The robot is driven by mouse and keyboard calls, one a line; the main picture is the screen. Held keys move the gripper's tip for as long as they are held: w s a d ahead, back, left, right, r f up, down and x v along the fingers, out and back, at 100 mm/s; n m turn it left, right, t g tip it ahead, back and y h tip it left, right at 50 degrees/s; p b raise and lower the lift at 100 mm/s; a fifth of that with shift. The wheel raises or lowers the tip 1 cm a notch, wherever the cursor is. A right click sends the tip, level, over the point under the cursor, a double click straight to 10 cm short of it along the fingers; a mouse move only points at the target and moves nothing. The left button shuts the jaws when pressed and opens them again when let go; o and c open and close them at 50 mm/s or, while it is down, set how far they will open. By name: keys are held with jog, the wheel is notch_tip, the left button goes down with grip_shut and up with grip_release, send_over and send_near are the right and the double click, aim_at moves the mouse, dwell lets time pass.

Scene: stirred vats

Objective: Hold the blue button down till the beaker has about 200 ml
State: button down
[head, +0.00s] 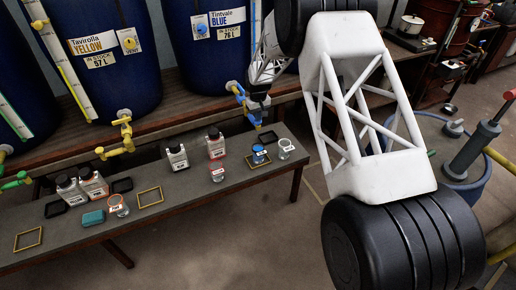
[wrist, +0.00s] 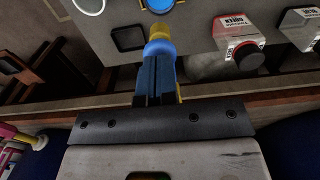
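The blue vat (head: 215,50) stands at the back, with a blue tap (head: 241,99) that bends down to a yellow spout end (head: 258,124). A beaker with blue contents (head: 259,154) stands on the bench under the spout, in a yellow frame; its level against 200 ml is too small to read. Its blue surface shows at the wrist view's top edge (wrist: 160,5). My gripper (head: 258,101) is at the tap, its fingers (wrist: 157,90) appearing shut together in front of the blue pipe. The button and any contact are hidden.
A clear beaker (head: 286,148) stands right of the blue one, and another labelled beaker (head: 217,172) stands left. Several bottles, including a red-marked one (head: 215,143), stand behind. A yellow vat (head: 100,60) with a yellow tap (head: 123,135) is further left.

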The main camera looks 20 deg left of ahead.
jog(key=shift+f, duration=0.75)
dwell(0.8)
jog(key=shift+r, duration=4.05)
